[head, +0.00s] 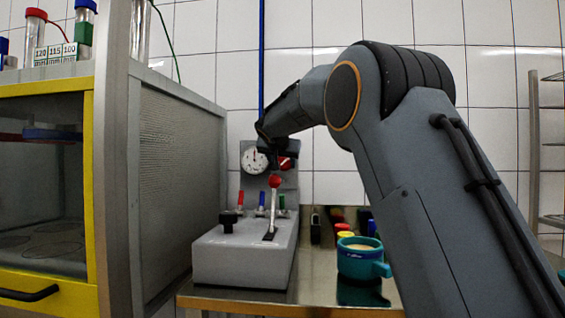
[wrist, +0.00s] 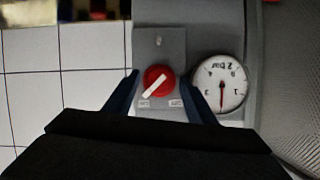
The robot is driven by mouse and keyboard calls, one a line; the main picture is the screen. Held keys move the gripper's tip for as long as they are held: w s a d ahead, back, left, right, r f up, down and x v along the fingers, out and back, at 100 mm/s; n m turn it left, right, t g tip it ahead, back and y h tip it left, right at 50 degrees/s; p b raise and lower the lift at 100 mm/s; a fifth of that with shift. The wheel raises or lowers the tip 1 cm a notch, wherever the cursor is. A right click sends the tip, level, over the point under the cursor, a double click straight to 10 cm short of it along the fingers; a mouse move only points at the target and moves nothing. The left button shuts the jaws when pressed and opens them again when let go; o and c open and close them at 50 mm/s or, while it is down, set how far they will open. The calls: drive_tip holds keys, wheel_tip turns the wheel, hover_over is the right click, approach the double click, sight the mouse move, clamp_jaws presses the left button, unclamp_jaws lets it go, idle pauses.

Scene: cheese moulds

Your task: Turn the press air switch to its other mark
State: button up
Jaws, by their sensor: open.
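The press air switch is a round red knob (wrist: 157,80) with a white pointer bar, on a grey plate in the wrist view. The bar slants from upper right to lower left, its lower end towards the left of two small labels (wrist: 144,103). The other label (wrist: 176,103) is at lower right; both are too small to read surely. In the head view the red switch (head: 288,162) is partly hidden behind my gripper (head: 276,148). In the wrist view my gripper's dark blue fingers (wrist: 160,92) are open, one either side of the knob, with nothing visibly held.
A round white gauge (head: 255,161) sits left of the switch in the head view. A lever with a red ball (head: 274,182) stands on the grey box (head: 240,255) below. A teal cup (head: 358,258) is on the table at right. A yellow-framed cabinet (head: 90,200) stands left.

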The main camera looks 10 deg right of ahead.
drive_tip(key=c, duration=1)
drive_tip(key=shift+c, duration=0.2)
drive_tip(key=n+h+b, duration=0.1)
drive_tip(key=n+b, duration=0.1)
drive_tip(key=shift+a+f+n+h, duration=0.2)
drive_tip(key=shift+n+h, duration=0.1)
drive_tip(key=shift+h, duration=0.1)
drive_tip(key=n+h+b, duration=0.1)
drive_tip(key=n+h, duration=0.1)
drive_tip(key=n, duration=0.1)
drive_tip(key=shift+w+a+g+b, duration=0.1)
drive_tip(key=shift+g+b, duration=0.3)
drive_tip(key=n+h+b, duration=0.1)
drive_tip(key=n, duration=0.1)
drive_tip(key=n+h+b, duration=0.1)
drive_tip(key=n, duration=0.1)
drive_tip(key=shift+a+f+t+h, duration=0.1)
drive_tip(key=shift+f+t+h, duration=0.05)
drive_tip(key=shift+t+h, duration=0.15)
drive_tip(key=shift+n+t+h+b, duration=0.45)
drive_tip(key=shift+n+b, duration=0.75)
drive_tip(key=shift+n, duration=0.7)
